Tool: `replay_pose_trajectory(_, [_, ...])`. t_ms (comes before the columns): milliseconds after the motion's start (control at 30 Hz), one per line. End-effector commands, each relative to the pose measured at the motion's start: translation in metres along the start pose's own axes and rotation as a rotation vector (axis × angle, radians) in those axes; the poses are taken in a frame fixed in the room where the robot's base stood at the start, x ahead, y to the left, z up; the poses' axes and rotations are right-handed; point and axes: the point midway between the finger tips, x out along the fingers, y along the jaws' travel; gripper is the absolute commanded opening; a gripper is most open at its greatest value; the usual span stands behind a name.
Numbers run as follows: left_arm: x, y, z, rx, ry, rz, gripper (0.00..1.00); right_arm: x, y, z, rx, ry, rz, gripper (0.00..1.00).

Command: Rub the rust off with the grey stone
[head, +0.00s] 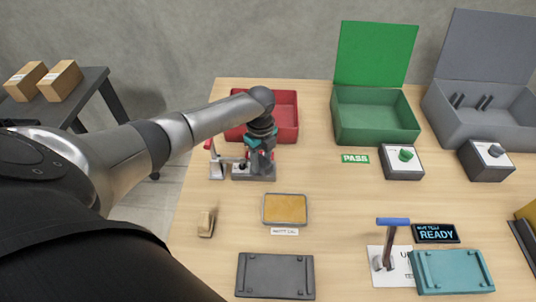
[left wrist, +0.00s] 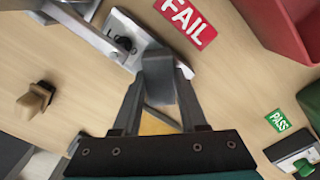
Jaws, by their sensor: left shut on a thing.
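My left gripper (head: 260,165) is over the grey metal fixture (head: 240,177) at the left of the table. In the left wrist view its fingers (left wrist: 160,85) are shut on a plain grey block (left wrist: 158,70), which looks like the grey stone. The block's far end is over or against the edge of a pale metal plate (left wrist: 132,38) with a dark round spot; I cannot tell whether they touch. No rust can be made out, as the gripper hides part of the fixture. My right gripper is not in view.
A red bin (head: 285,107) stands behind the fixture, with a red FAIL label (left wrist: 187,20) near it. A tan-handled tool (head: 205,222), a tray with a yellow pad (head: 285,209) and a grey plate (head: 275,276) are nearer. A green bin (head: 375,118) stands to the right.

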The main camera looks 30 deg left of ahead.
Motion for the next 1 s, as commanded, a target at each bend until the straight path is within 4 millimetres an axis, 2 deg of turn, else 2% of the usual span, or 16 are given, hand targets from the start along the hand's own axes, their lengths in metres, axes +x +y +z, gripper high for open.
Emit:
replay_pose_trajectory(600, [0.005, 0.032, 0.029, -0.007, -0.007, 0.018, 0.0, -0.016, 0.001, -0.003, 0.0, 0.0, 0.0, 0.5])
replay_pose_trajectory(767, [0.007, 0.03, 0.028, -0.005, -0.009, 0.018, 0.0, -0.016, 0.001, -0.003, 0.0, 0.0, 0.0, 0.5])
replay_pose_trajectory(1000, [0.01, 0.018, 0.015, -0.002, -0.008, 0.019, 0.0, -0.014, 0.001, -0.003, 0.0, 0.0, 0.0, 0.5])
